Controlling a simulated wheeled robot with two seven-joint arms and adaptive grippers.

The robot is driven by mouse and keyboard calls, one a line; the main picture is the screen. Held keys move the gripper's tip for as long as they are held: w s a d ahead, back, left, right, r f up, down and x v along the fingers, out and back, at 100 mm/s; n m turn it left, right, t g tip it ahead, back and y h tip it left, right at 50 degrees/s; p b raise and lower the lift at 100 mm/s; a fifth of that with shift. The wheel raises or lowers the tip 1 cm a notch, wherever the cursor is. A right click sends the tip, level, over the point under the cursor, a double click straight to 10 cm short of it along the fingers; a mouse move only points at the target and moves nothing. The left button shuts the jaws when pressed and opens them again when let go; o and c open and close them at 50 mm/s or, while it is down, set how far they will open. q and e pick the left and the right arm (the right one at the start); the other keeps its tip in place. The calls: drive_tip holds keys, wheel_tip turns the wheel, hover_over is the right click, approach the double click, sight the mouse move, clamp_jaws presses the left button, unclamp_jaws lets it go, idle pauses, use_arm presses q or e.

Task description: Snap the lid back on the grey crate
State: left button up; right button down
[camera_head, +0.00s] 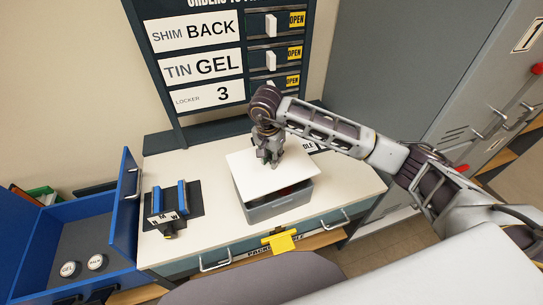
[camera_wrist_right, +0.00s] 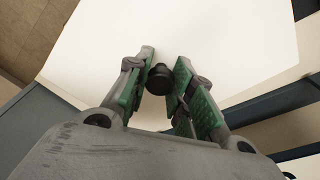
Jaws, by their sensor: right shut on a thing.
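The grey crate (camera_head: 272,207) stands on the white table top in the head view. The white lid (camera_head: 258,180) is over the crate, turned and shifted toward the left, so part of the crate's opening shows at the right. My right gripper (camera_head: 271,162) is above the lid, shut on its dark knob. In the right wrist view the knob (camera_wrist_right: 160,78) sits between the green finger pads of the gripper (camera_wrist_right: 161,80), with the white lid (camera_wrist_right: 215,30) filling the space beyond. I cannot tell whether the lid touches the rim. My left gripper is not in view.
A blue open cabinet (camera_head: 60,240) with two round tins stands at the left. A dark holder with blue uprights (camera_head: 170,205) is left of the crate. An order board (camera_head: 225,65) stands behind. A yellow clip (camera_head: 280,241) is on the table's front edge. The table (camera_head: 345,190) is clear right of the crate.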

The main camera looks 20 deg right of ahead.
drive_tip(key=shift+f+b, duration=0.5)
drive_tip(key=shift+f, duration=1.1)
drive_tip(key=shift+f+b, duration=1.1)
drive_tip(key=shift+f, duration=0.15)
drive_tip(key=shift+b, duration=0.6)
idle(0.4)
drive_tip(key=shift+f+b, duration=0.15)
drive_tip(key=shift+b, duration=0.6)
idle(1.5)
idle(0.3)
drive_tip(key=c, duration=1.2)
unclamp_jaws()
drive_tip(key=shift+o, duration=0.4)
drive_tip(key=o, duration=0.4)
drive_tip(key=shift+o, duration=0.2)
